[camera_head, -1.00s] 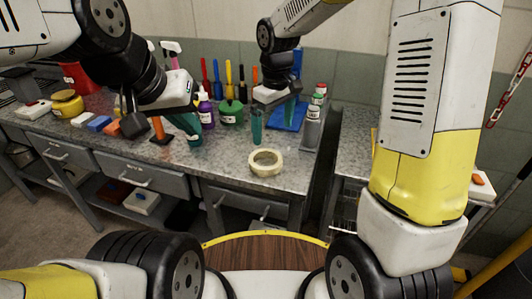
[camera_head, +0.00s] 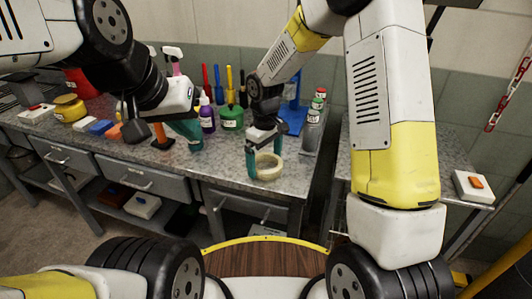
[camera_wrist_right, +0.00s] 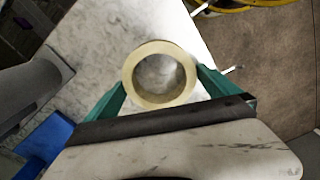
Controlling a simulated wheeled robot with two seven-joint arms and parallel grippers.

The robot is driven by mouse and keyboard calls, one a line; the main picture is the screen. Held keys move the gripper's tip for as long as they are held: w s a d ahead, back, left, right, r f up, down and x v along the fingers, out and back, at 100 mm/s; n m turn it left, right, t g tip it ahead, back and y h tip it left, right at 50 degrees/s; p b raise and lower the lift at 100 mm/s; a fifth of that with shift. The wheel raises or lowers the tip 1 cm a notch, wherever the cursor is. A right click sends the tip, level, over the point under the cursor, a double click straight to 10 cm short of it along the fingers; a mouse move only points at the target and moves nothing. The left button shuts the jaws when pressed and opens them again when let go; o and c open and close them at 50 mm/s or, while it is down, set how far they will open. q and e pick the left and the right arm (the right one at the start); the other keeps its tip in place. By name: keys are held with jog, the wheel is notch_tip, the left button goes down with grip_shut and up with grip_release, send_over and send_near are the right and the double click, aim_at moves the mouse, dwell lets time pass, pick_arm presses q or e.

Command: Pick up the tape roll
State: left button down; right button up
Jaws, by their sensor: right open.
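The tape roll (camera_head: 268,167), a pale cream ring, lies flat on the workbench near its front edge. It also shows in the right wrist view (camera_wrist_right: 160,75). My right gripper (camera_head: 265,165) is open, with its teal fingers on opposite sides of the roll. In the right wrist view, the fingers (camera_wrist_right: 160,90) flank the ring; I cannot tell whether they touch it. My left gripper (camera_head: 188,136) hangs over the left part of the bench, away from the roll; its jaw opening is not clear.
The grey workbench (camera_head: 225,172) holds several bottles and tools along the back. A grey bottle (camera_head: 312,128) and a blue stand (camera_head: 294,118) are behind and right of the roll. A gap separates the bench from another at right.

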jog(key=c, duration=1.3)
jog(key=shift+o, duration=0.2)
jog(key=shift+r, duration=0.5)
jog(key=r, duration=0.2)
jog(key=shift+s+r, duration=0.25)
jog(key=shift+r, duration=0.15)
jog(key=s+r, duration=0.1)
jog(key=s, duration=1.4)
jog(key=shift+s+r, duration=0.15)
jog(key=shift+s, duration=0.1)
